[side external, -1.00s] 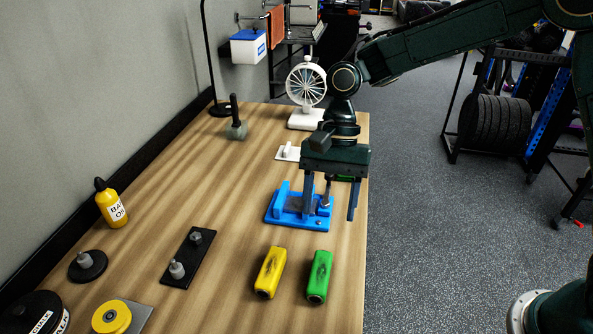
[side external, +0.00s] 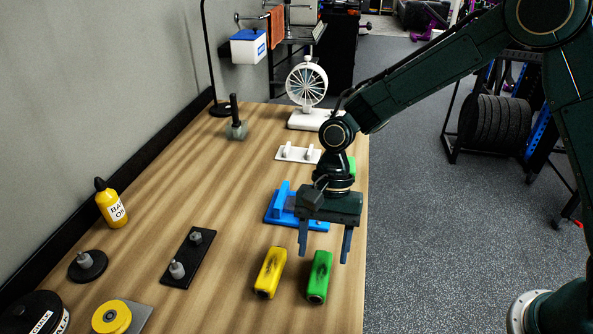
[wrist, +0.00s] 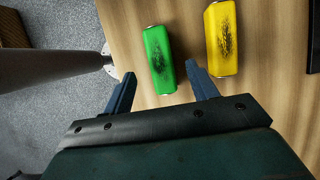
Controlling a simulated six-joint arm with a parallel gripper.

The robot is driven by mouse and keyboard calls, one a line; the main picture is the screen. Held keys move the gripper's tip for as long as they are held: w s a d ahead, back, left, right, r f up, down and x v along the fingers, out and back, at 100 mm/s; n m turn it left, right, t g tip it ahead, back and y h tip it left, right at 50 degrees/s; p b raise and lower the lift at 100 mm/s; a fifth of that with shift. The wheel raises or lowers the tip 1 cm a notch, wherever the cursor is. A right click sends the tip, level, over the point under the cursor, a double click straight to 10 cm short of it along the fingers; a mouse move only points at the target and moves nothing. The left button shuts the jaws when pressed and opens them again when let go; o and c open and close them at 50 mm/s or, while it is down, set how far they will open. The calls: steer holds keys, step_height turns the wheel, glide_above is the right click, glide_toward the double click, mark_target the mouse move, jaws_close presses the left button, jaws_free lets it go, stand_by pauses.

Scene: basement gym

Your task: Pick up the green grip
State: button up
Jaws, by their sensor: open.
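The green grip (side external: 319,277) lies on the wooden table near its right edge, a block with a dark textured patch on top. It also shows in the wrist view (wrist: 159,60), just beyond and between the fingertips. My gripper (side external: 324,256) is open and empty, above the table and slightly behind the green grip in the side view. In the wrist view its two blue fingers (wrist: 161,72) stand apart, and neither appears to touch the grip.
A yellow grip (side external: 270,273) lies just left of the green one, with a narrow gap. A blue fixture (side external: 281,204) is partly hidden behind my gripper. A black plate with two posts (side external: 188,258) lies further left. The table's right edge is close.

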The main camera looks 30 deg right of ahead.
mark_target(321, 270)
steer(key=shift+f, duration=0.2)
steer(key=shift+x, duration=2.55)
steer(key=shift+f, duration=0.2)
steer(key=c, duration=1.1)
steer(key=shift+r, duration=0.15)
step_height(321, 270, up, 20)
steer(key=shift+r, duration=0.1)
